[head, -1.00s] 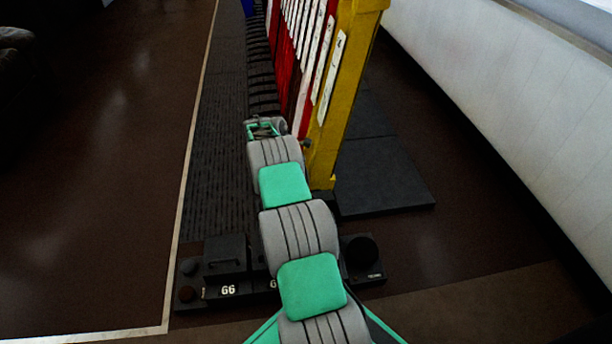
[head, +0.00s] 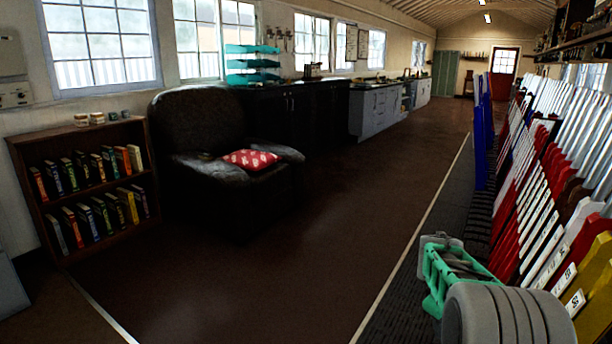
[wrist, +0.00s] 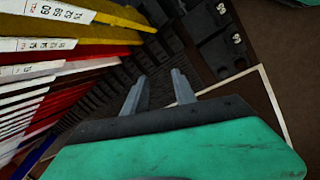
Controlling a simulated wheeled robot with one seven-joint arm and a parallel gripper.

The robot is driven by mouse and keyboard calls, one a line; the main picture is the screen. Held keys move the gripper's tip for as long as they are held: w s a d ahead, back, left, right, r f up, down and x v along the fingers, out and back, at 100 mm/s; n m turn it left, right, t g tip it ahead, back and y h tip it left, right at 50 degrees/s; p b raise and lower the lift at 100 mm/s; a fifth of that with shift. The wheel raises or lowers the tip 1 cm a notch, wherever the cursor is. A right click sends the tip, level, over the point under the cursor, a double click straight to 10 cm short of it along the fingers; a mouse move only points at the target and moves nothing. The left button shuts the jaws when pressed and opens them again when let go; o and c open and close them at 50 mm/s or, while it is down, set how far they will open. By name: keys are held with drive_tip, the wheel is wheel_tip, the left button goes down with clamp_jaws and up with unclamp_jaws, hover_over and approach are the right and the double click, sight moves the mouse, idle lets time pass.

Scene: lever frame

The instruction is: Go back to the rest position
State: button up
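My gripper (head: 447,262) is at the lower right of the head view, a green and grey end in front of my grey arm link. In the wrist view its two grey fingers (wrist: 156,86) stand apart with nothing between them. The lever frame (head: 560,200) runs along the right side of the head view, with red, white, yellow and blue levers. In the wrist view, yellow, red and white levers with number plates (wrist: 70,14) lie to the left of the fingers. The fingers appear clear of the levers, over the dark ribbed floor strip.
A black armchair (head: 205,130) with a red cushion (head: 250,159) and a bookshelf (head: 85,180) stand at the left. The brown floor (head: 270,265) in the middle is clear. Dark numbered blocks (wrist: 218,40) show in the wrist view.

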drive_tip(key=s+a+r+m+t+y+p, duration=0.1)
drive_tip(key=s+a+r+m+p, duration=0.1)
drive_tip(key=s+a+r+p, duration=0.6)
drive_tip(key=s+a+r+m+t+y+p, duration=0.15)
drive_tip(key=a+r+p, duration=0.35)
drive_tip(key=r, duration=0.8)
drive_tip(key=s+a+r+m+p, duration=0.2)
drive_tip(key=s+a+r+p, duration=0.4)
drive_tip(key=s+a, duration=0.4)
drive_tip(key=shift+s, duration=0.85)
drive_tip(key=shift+a+r+y, duration=0.1)
drive_tip(key=shift+a+y, duration=0.05)
drive_tip(key=shift+y, duration=0.1)
